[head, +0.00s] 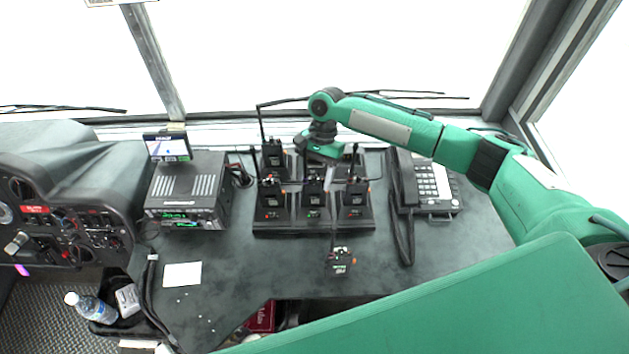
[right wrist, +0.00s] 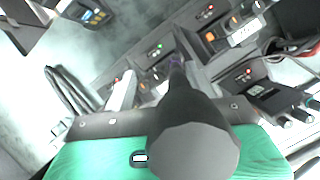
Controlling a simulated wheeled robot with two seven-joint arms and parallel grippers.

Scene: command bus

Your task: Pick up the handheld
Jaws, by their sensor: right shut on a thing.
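Several black handhelds with antennas stand in a black charger dock (head: 312,227) on the desk. One handheld (head: 270,190) is at the dock's front left and another (head: 357,190) at its front right. A loose handheld (head: 340,262) lies on the desk in front of the dock; it also shows in the right wrist view (right wrist: 93,15). My right gripper (head: 318,160) is over the dock's middle, shut on a handheld whose antenna (right wrist: 190,125) points up close to the wrist camera. The green hand hides most of the held handheld, and I cannot tell whether it is clear of its bay.
A radio unit (head: 187,190) with a small screen (head: 168,147) stands left of the dock. A desk phone (head: 433,187) with a cord is on the right. A white paper (head: 182,275) lies at front left. A water bottle (head: 90,307) is lower left. The desk's front right is clear.

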